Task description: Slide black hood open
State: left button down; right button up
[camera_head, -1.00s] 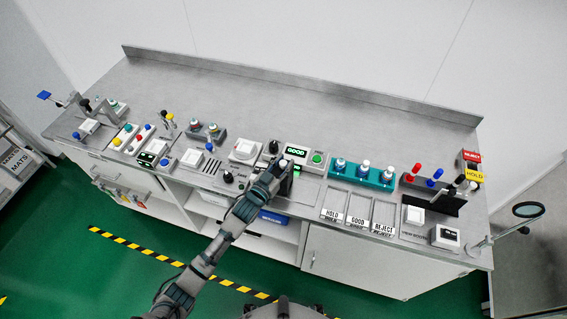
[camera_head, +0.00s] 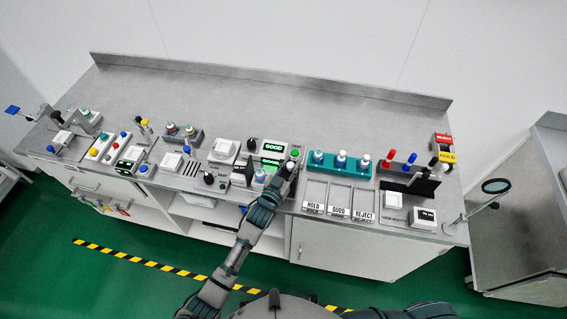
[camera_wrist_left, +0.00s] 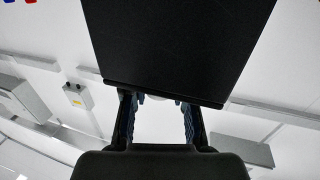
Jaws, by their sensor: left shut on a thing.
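The black hood (camera_wrist_left: 180,45) fills the upper middle of the left wrist view as a flat dark panel. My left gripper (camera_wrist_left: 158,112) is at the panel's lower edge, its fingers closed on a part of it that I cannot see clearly. In the head view my left gripper (camera_head: 286,170) is at the front of the station in the middle of the bench. The gripper and forearm hide most of the hood there. Just left of the gripper, a capped vial (camera_head: 260,176) and a lit green display (camera_head: 271,161) are uncovered. My right gripper is not in view.
A second "GOOD" display (camera_head: 273,147) and a green button (camera_head: 295,153) sit behind the gripper. A black knob (camera_head: 209,178) stands to the left. A teal rack (camera_head: 340,163) with capped vials and labelled trays (camera_head: 340,198) are close on the right. The bench's back strip is clear.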

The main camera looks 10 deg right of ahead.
pick_arm(q)
jog(key=shift+a, duration=0.15)
jog(key=c, duration=1)
grip_release()
jog(key=shift+c, duration=0.2)
jog(key=shift+o, duration=0.7)
jog(key=shift+s+d, duration=0.1)
jog(key=shift+d, duration=0.65)
jog(key=shift+a, duration=0.4)
jog(key=d+v, duration=0.1)
jog(key=v, duration=1)
jog(key=shift+s, duration=0.4)
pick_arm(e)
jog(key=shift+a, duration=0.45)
pick_arm(q)
jog(key=shift+a+f, duration=0.1)
jog(key=shift+a, duration=0.4)
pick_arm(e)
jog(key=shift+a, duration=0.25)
